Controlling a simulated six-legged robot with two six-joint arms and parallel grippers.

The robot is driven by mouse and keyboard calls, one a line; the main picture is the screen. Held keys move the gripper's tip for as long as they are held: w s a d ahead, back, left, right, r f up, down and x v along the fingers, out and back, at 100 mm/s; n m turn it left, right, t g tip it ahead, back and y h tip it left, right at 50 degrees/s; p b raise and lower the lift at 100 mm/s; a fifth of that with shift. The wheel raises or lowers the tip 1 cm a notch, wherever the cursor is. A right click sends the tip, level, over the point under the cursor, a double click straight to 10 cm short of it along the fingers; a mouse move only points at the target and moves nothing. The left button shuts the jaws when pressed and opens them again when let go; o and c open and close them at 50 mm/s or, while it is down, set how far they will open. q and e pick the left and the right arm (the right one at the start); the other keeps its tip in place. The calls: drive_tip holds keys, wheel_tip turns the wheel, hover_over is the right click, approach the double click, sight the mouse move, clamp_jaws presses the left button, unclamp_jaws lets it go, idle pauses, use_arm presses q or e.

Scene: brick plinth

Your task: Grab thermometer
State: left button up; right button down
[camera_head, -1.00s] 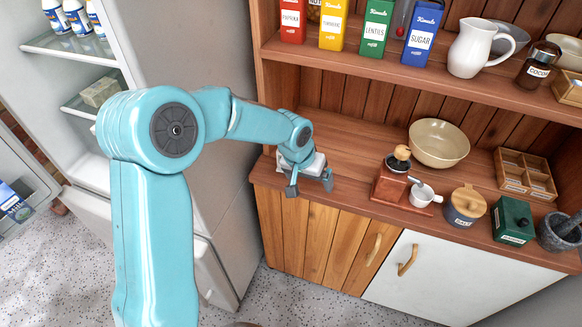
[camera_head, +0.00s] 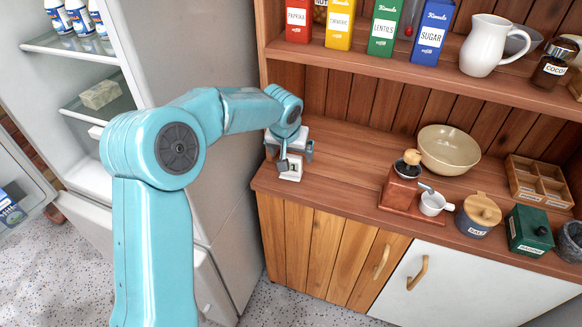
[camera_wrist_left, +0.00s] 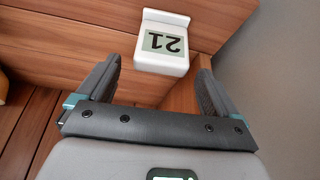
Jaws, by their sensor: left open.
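A small white thermometer (camera_head: 291,171) with a display reading 21 stands at the left end of the wooden counter. In the left wrist view the thermometer (camera_wrist_left: 162,46) is upside down, near the top middle. My left gripper (camera_head: 294,158) is open and empty above the counter, right by the thermometer, and partly covers it in the head view. In the left wrist view its fingers (camera_wrist_left: 158,72) stand to either side, with the thermometer just beyond and between their tips. My right gripper is not in view.
The open fridge (camera_head: 180,50) stands left of the counter (camera_head: 345,180). To the right are a coffee grinder (camera_head: 402,186), a beige bowl (camera_head: 448,150), a salt jar (camera_head: 478,215) and a wooden box (camera_head: 540,182).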

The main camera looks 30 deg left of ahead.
sight(292, 161)
use_arm(q)
drive_tip(key=x, duration=0.5)
drive_tip(key=shift+s+f, duration=0.2)
drive_tip(key=shift+d+r, duration=0.1)
